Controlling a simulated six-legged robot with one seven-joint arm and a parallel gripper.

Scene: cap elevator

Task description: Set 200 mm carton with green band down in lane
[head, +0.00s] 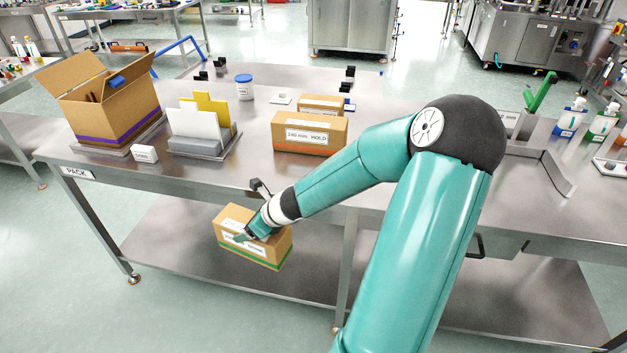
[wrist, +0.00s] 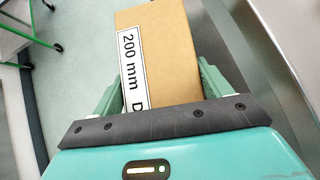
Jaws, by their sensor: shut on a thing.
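The carton with the green band (head: 265,252) shows in the head view, in front of the steel bench's front edge and lower than its top. In the wrist view the carton (wrist: 175,50) carries a white label reading 200 mm. My gripper (head: 250,234) is shut on this carton, with a finger on either side of it in the wrist view (wrist: 160,85). The carton's far side and underside are hidden. I cannot tell a marked lane for certain in either view.
On the bench top (head: 225,185) stand a 240 mm HOLD carton (head: 310,135) with an orange band, a smaller carton (head: 321,104) behind it, an open box (head: 105,105) and a card holder (head: 200,135). A lower shelf (head: 175,235) runs under the bench. A green-framed cart (wrist: 25,35) shows in the wrist view.

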